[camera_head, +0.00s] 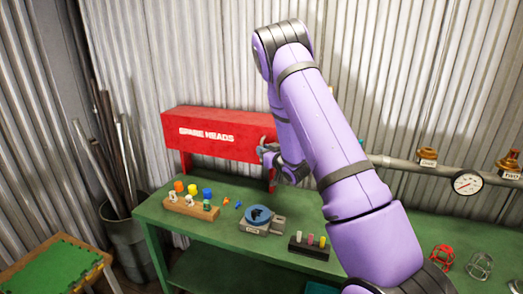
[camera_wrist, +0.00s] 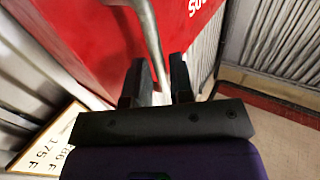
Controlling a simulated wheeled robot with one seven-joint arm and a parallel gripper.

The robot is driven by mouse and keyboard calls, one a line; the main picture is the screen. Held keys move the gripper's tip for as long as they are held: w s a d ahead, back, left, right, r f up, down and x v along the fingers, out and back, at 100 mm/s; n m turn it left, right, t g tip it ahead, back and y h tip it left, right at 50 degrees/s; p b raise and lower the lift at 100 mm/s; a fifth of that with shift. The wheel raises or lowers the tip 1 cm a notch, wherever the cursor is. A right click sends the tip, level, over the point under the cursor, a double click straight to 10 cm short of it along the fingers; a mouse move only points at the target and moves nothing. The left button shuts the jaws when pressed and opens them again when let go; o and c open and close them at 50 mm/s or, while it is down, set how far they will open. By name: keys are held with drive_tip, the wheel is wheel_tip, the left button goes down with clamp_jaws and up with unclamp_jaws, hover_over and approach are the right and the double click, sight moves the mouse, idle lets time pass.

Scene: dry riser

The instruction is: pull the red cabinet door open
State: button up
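The red cabinet (camera_head: 225,147), marked "SPARE HEADS", stands at the back left of the green bench. Its door looks shut or nearly so; its edges are hard to make out. My gripper (camera_head: 268,155) is at the cabinet's right end, partly hidden by my arm. In the wrist view the red door face (camera_wrist: 85,35) fills the upper left. A grey metal handle (camera_wrist: 151,40) runs down between the two black fingers of my gripper (camera_wrist: 158,82).
On the green bench (camera_head: 225,226) are a wooden block (camera_head: 190,207) with coloured pieces, a blue-topped vise (camera_head: 258,218) and a dark rack (camera_head: 309,248). A pipe with a gauge (camera_head: 467,183) is at right. A bin of rods (camera_head: 128,240) stands left.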

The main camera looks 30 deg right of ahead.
drive_tip(key=shift+w, duration=0.75)
drive_tip(key=shift+c, duration=0.4)
clamp_jaws()
drive_tip(key=shift+a, duration=0.15)
